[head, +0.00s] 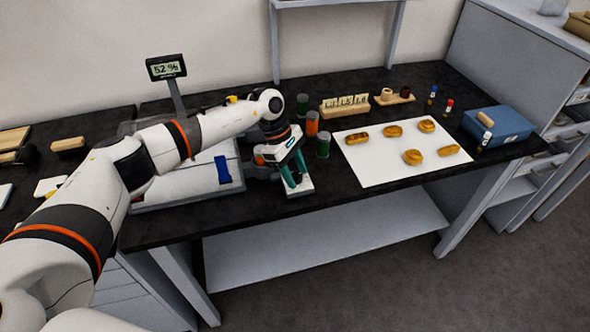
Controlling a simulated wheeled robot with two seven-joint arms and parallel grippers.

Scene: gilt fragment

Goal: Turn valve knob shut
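My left gripper (297,180) reaches in from the left, with teal fingers pointing down at the front edge of the dark bench. Its fingers show a gap between them. They are over a small pale plate or block (301,191) on the bench. I cannot make out a valve knob; the gripper and wrist cover that spot, so one may be hidden there. I cannot tell whether the fingers touch or hold anything. My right gripper is not in view.
Green and orange jars (311,124) stand close behind the gripper. A scale with a display reading 52 % (166,67) is at left. A white sheet (375,175) with several golden pieces lies to the right, beside a blue box (510,124). The dark bench top (400,85) has some bare room.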

